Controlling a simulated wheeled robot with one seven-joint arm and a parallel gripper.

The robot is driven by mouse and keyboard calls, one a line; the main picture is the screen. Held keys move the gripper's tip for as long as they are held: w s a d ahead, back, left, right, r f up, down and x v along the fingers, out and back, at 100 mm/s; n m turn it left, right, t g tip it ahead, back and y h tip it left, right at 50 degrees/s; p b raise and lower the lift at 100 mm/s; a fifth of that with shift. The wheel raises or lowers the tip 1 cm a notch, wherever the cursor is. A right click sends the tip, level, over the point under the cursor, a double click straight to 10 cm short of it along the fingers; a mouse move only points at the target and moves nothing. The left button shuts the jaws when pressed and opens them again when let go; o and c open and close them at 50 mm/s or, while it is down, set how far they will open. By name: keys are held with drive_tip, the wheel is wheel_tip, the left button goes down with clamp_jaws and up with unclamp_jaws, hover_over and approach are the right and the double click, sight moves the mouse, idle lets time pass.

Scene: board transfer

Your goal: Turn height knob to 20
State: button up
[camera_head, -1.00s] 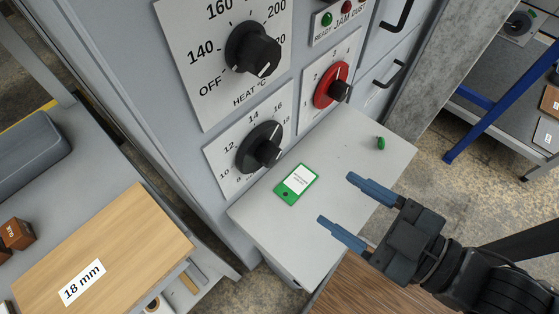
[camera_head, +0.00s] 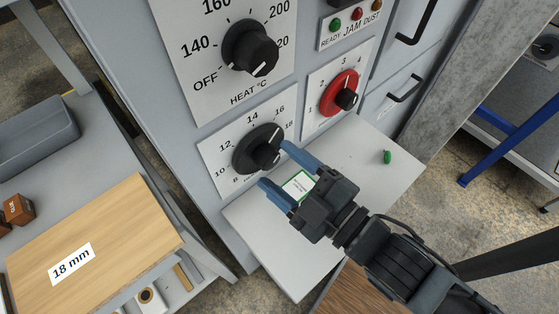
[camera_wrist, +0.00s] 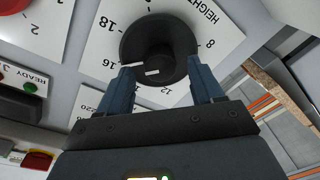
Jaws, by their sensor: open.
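The height knob (camera_head: 258,149) is a black round dial with a raised grip, on a white plate (camera_head: 210,150) marked 8 to 18 on the grey machine front. In the wrist view the knob (camera_wrist: 160,50) lies just ahead of the fingers, beside the word HEIGHT. A white mark shows on its grip; which number it points to is unclear. My gripper (camera_head: 275,166) has blue fingers, open and empty, with its tips at the knob's near side. In the wrist view the gripper (camera_wrist: 160,78) has one finger toward each side of the knob; contact cannot be told.
The black heat knob (camera_head: 250,48) is above and a red knob (camera_head: 338,94) is to the right. A grey shelf (camera_head: 350,150) juts out below, with a green-edged card (camera_head: 298,185) partly behind my gripper and a green button (camera_head: 387,157). A board marked 18 mm (camera_head: 130,220) lies left.

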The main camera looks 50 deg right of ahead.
drive_tip(key=shift+w, duration=0.6)
drive_tip(key=shift+c, duration=0.4)
drive_tip(key=c, duration=1)
